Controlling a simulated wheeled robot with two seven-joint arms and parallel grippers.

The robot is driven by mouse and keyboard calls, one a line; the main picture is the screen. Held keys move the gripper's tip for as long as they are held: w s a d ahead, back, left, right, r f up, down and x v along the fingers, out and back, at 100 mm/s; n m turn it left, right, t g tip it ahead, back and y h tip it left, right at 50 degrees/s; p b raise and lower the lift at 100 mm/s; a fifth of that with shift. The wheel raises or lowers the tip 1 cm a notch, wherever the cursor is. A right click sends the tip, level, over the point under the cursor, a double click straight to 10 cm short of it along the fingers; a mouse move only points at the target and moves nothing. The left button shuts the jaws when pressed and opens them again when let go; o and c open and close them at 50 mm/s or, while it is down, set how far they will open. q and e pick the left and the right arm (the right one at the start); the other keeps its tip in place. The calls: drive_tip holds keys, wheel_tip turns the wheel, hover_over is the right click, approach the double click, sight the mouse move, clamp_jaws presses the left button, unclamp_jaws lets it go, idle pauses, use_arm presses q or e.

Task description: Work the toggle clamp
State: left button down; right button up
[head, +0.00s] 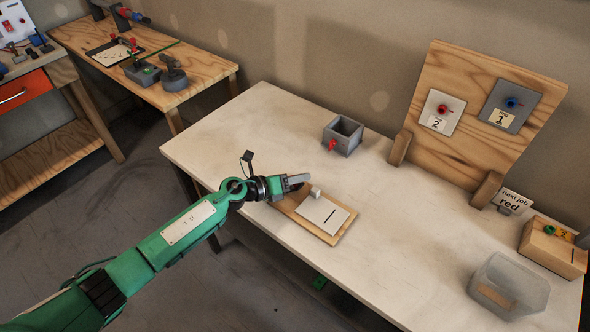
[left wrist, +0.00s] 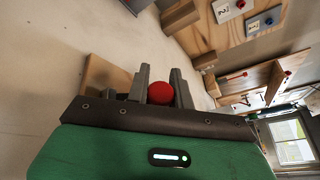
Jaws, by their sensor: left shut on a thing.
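A wooden board (head: 343,232) lies on the pale workbench with a white plate (head: 323,214) on it; the plate has a dark line. A small pale block (head: 316,191) is at the plate's far edge, close to my fingers. My left gripper (head: 300,181) is over the board's far left end. In the left wrist view a red ball knob (left wrist: 160,93) sits between the two fingers of my left gripper (left wrist: 162,88), which are shut on it. The gripper hides the rest of the clamp, so I cannot tell its lever's position. My right gripper is not in view.
A grey open box (head: 343,136) with a red part stands behind the board. A wooden panel (head: 455,77) with numbered plates rises at the back right. A "next job red" sign (head: 515,200), a clear bin (head: 509,286) and a wooden block (head: 552,249) stand at the right.

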use_arm(q)
drive_tip(key=shift+s+d+m+p, duration=0.15)
drive_tip(key=shift+m+p, duration=0.25)
drive_tip(key=shift+p, duration=0.2)
drive_tip(key=shift+s+d+f+m+y+p, duration=0.15)
drive_tip(key=shift+f+m+y+p, duration=0.15)
drive_tip(key=shift+y+p, duration=0.2)
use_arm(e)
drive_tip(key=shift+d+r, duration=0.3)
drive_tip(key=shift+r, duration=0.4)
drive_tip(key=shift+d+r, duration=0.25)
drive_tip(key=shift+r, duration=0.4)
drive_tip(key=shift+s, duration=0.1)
